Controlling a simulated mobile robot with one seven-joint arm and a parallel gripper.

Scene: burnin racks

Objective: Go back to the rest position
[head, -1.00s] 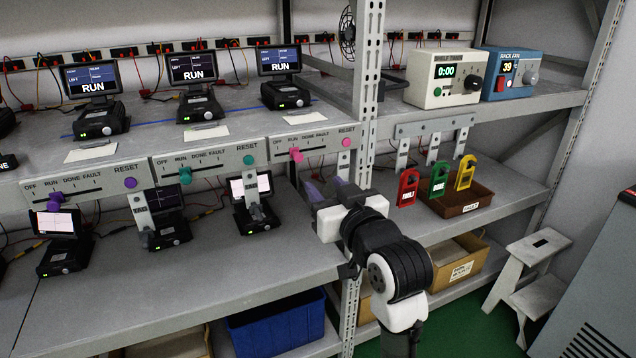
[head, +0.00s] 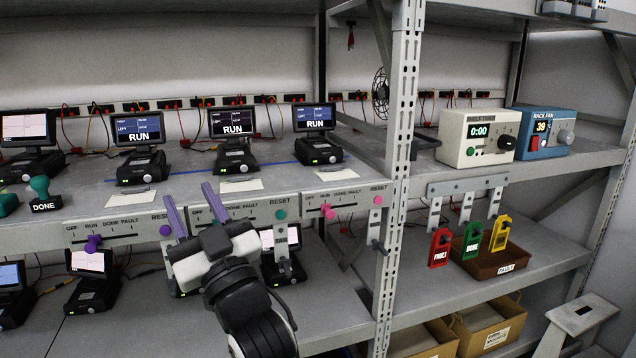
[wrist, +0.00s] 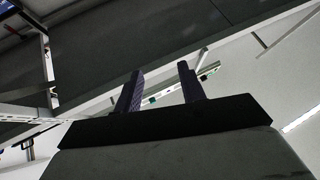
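My gripper (head: 195,210) is in front of the rack in the head view, at the height of the slider panels. Its two purple fingers stand apart with nothing between them. In the wrist view the fingers (wrist: 161,88) also show apart and empty, pointing toward the shelf edge. The gripper covers part of the panel with the teal slider knob (head: 224,215). The gripper touches nothing that I can make out.
Testers reading RUN (head: 233,128) stand on the upper shelf. A panel with a pink knob (head: 328,211) lies to the gripper's right. A rack post (head: 396,200) stands further right, with red (head: 440,248), green and yellow tags beyond it. A DONE stamp (head: 42,190) sits at left.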

